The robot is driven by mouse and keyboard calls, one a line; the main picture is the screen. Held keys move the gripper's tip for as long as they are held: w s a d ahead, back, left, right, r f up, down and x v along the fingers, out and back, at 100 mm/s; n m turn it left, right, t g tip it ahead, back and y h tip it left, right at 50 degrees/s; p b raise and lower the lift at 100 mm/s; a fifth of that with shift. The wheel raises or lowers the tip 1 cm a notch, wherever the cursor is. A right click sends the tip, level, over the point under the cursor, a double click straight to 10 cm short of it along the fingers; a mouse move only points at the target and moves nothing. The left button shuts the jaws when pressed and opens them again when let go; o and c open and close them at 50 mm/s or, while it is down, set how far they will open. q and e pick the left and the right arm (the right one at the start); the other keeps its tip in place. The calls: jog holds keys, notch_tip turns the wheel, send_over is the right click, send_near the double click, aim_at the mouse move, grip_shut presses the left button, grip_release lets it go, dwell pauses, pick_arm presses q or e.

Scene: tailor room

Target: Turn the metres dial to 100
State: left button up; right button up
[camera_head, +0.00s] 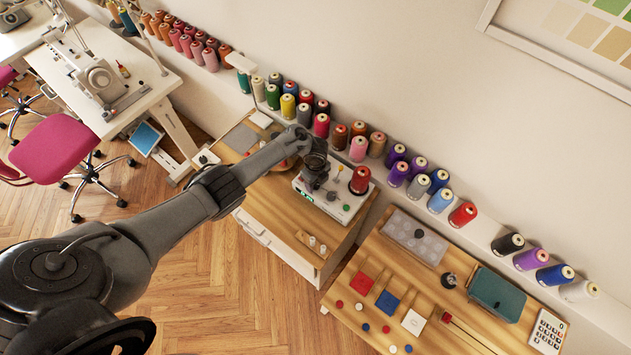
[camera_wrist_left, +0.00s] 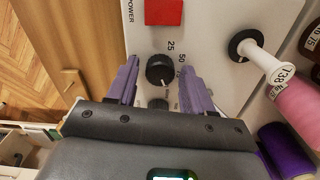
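The white winding machine (camera_head: 347,207) with a small green display stands on a wooden cabinet in the head view. In the left wrist view, a black dial (camera_wrist_left: 160,68) sits on its white panel, with 25 and 50 printed beside it; other figures are partly covered. A small light mark shows at the dial's lower edge. My right gripper is not in view.
A red POWER switch (camera_wrist_left: 164,11) is above the dial in the wrist view. A second black knob (camera_wrist_left: 158,104) is partly hidden near my gripper. Thread cones line the wall.

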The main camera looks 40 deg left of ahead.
pick_arm(q)
jog(key=shift+o, duration=0.3)
jog(key=shift+r, duration=0.25)
notch_tip(320, 180, up, 10)
jog(key=p, duration=0.3)
jog(key=shift+r, duration=0.15)
